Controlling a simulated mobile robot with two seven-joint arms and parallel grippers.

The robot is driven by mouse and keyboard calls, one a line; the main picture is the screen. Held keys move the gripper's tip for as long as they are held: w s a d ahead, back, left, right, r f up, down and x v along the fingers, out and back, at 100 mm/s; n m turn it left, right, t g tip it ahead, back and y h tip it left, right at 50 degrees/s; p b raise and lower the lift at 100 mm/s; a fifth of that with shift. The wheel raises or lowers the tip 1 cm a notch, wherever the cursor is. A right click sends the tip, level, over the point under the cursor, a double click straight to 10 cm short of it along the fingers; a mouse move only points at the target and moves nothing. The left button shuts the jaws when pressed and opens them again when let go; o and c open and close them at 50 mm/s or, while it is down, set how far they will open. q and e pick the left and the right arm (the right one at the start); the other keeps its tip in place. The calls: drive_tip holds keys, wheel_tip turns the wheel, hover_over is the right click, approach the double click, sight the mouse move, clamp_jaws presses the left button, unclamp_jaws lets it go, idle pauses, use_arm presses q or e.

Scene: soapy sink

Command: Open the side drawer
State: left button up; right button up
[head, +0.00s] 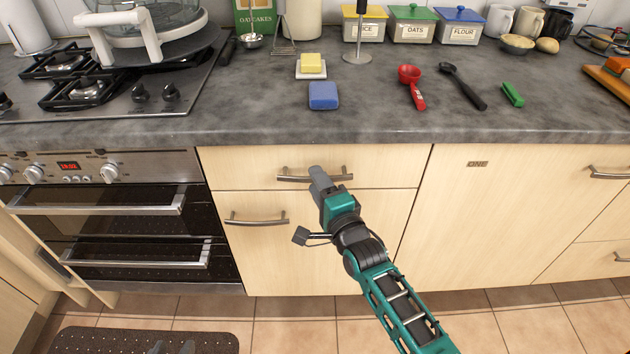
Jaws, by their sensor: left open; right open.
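The pale wood side drawer (238,166) is under the counter, right of the oven, and its front looks flush with the cabinet. Its curved metal bar handle (293,178) runs across the middle of the front. My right gripper (319,176) comes up from the lower right, with its grey fingers at the middle of the handle. The fingers overlap the bar in this view; I cannot tell whether they touch it. The jaws are open. The fingers hide part of the handle. My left gripper is not in view.
A cupboard door (245,260) with its own handle (256,219) is below the drawer. The oven (115,215) with bar handles is at left. A blue sponge (323,95), red scoop (411,85) and several containers stand on the counter (250,105). The tiled floor in front is clear beyond a dark mat (120,341).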

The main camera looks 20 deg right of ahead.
drive_tip(key=shift+w+a, duration=0.1)
drive_tip(key=shift+w, duration=0.85)
clamp_jaws()
